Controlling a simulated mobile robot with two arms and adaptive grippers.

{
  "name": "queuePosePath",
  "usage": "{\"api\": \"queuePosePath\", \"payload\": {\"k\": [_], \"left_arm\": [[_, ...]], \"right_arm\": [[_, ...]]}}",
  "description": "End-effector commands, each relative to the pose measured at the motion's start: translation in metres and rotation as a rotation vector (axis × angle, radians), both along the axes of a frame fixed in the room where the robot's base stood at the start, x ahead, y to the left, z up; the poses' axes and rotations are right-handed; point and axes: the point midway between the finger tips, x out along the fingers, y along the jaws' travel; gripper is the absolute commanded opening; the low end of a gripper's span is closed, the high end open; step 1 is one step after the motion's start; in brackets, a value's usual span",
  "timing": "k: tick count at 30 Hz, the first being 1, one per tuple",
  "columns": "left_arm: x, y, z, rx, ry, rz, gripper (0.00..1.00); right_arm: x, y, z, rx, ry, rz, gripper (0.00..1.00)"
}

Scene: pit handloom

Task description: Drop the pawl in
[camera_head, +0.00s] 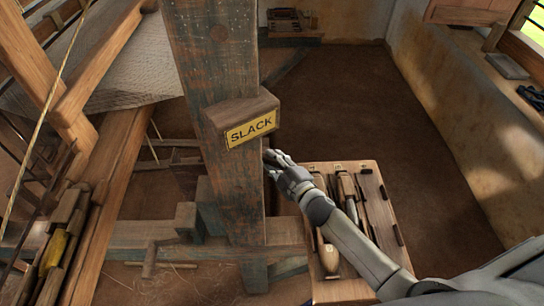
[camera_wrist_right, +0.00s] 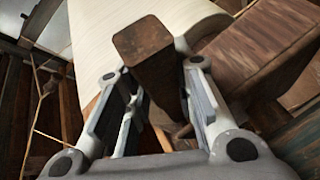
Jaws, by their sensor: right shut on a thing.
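My right gripper (camera_head: 272,160) is beside the right side of the upright wooden post (camera_head: 218,75), just below the block with the yellow SLACK sign (camera_head: 250,130). In the right wrist view my gripper (camera_wrist_right: 152,88) is shut on a dark brown wooden bar (camera_wrist_right: 143,42), which stands up between the fingers with its squared end showing. I take this bar to be the pawl; the frames do not label it. In the head view the post hides part of the fingers and I cannot make out the bar. My left gripper is not in view.
A wooden tool tray (camera_head: 345,291) lies under my right arm. Woven cloth (camera_head: 140,65) and loom beams fill the left. In the right wrist view a pale rounded surface (camera_wrist_right: 95,25) and a wooden block (camera_wrist_right: 250,45) are close to the bar. Bare floor (camera_head: 350,90) lies behind.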

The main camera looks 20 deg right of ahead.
Motion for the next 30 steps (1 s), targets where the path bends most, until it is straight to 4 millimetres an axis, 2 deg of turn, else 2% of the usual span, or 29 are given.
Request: {"api": "queuePosePath", "payload": {"k": [1,6,20,21,22,23,30], "left_arm": [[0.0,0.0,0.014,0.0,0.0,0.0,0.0],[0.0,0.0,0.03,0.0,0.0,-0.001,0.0],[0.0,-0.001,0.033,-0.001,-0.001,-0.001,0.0],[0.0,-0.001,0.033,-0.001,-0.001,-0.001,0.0],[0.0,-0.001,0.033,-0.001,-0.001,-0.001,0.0],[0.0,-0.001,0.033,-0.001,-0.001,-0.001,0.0],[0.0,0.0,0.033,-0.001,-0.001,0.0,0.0]], "right_arm": [[0.0,-0.001,0.01,-0.02,0.006,0.002,0.0],[-0.001,-0.003,0.017,-0.076,0.023,0.001,0.0],[-0.001,-0.005,0.018,-0.109,0.028,0.001,0.0],[-0.001,-0.005,0.018,-0.109,0.028,0.001,0.27],[-0.001,-0.005,0.018,-0.109,0.028,0.0,0.31],[-0.001,-0.005,0.018,-0.108,0.028,0.0,0.34],[-0.001,-0.005,0.018,-0.106,0.029,0.0,0.34]]}}
